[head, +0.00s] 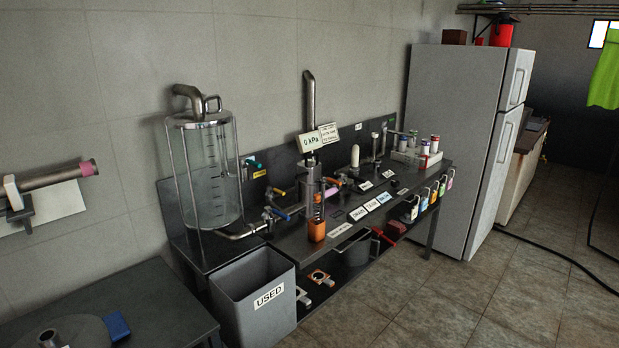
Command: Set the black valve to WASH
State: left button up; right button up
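I cannot make out a black valve for certain, and no WASH marking is readable at this size. A cluster of small valves stands beside the glass tank (212,170), with a teal handle (252,163), a yellow handle (278,191) and a blue handle (283,214). An orange handle (332,181) is on the steel column (311,185) right of them. Small dark parts among these fittings are too small to tell apart. Neither of my grippers is in view.
A grey bin (256,300) marked USED stands in front of the tank. The dark bench (345,215) holds label plates, an orange cup (317,230) and a bottle rack (416,159). A fridge (462,140) stands at the right end. The tiled floor (440,300) in front is clear.

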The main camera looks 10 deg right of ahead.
aim_at(356, 179)
jog(key=i+l+z, duration=0.15)
jog(key=i+z, duration=0.65)
jog(key=i, duration=0.15)
jog(key=i+l+u, duration=0.25)
jog(key=i, duration=0.3)
jog(key=i+l+u, duration=0.2)
jog(key=i+l, duration=0.2)
jog(key=i, duration=0.1)
